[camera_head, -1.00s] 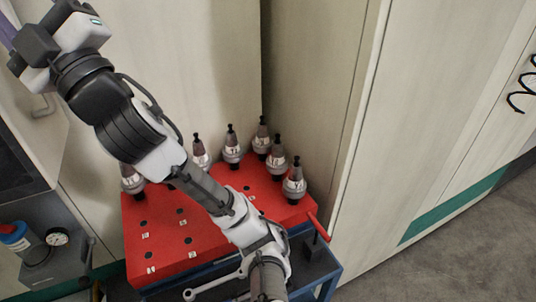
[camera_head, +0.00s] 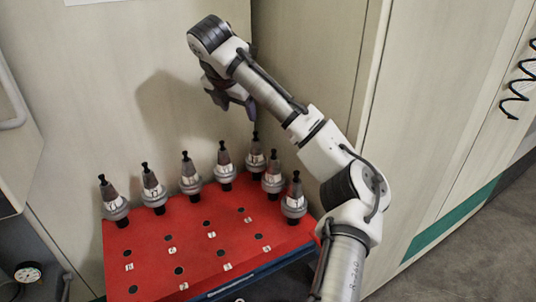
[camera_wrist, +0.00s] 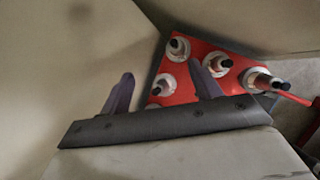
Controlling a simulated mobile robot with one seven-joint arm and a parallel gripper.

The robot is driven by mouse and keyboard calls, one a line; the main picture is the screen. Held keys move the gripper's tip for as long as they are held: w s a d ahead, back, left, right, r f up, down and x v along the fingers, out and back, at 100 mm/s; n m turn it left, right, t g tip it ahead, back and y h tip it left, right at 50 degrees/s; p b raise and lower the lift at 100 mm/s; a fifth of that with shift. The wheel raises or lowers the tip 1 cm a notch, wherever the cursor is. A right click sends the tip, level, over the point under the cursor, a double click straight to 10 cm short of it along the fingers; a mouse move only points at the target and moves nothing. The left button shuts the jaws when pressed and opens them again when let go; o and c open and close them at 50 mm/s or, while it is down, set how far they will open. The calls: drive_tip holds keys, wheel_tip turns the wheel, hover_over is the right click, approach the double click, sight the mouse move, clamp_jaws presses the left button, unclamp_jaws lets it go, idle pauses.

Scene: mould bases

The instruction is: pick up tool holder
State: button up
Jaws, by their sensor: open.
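Several silver, cone-shaped tool holders with black tips stand upright in a red board (camera_head: 145,238). A back row runs from the far-left holder (camera_head: 113,203) to a back-corner holder (camera_head: 255,160), with others along the right edge, such as the front-right holder (camera_head: 293,202). My gripper (camera_head: 238,112) is open and empty above the back row, near the back-corner holder and clear of it as far as I can tell. In the wrist view my gripper (camera_wrist: 162,76) shows two spread fingers. A holder (camera_wrist: 178,48) lies beyond the gap there, and another (camera_wrist: 217,64) is partly behind the right finger.
Pale cabinet walls (camera_head: 310,60) stand close behind and right of the board. The front of the board has empty, labelled holes. A gauge (camera_head: 28,272) sits at the lower left. Grey floor (camera_head: 480,250) is open at the right.

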sight(256, 148)
drive_tip(key=shift+n+g+h, duration=0.3)
drive_tip(key=shift+g, duration=0.5)
drive_tip(key=x, duration=0.3)
drive_tip(key=s+x, duration=0.1)
drive_tip(key=x, duration=0.6)
drive_tip(key=shift+s+d+f, duration=0.25)
drive_tip(key=shift+d+f, duration=0.15)
drive_tip(key=shift+p+x, duration=0.7)
drive_tip(key=shift+x, duration=2.2)
drive_tip(key=shift+w+d+r, duration=0.1)
drive_tip(key=shift+w, duration=0.1)
clamp_jaws()
drive_tip(key=shift+r, duration=0.1)
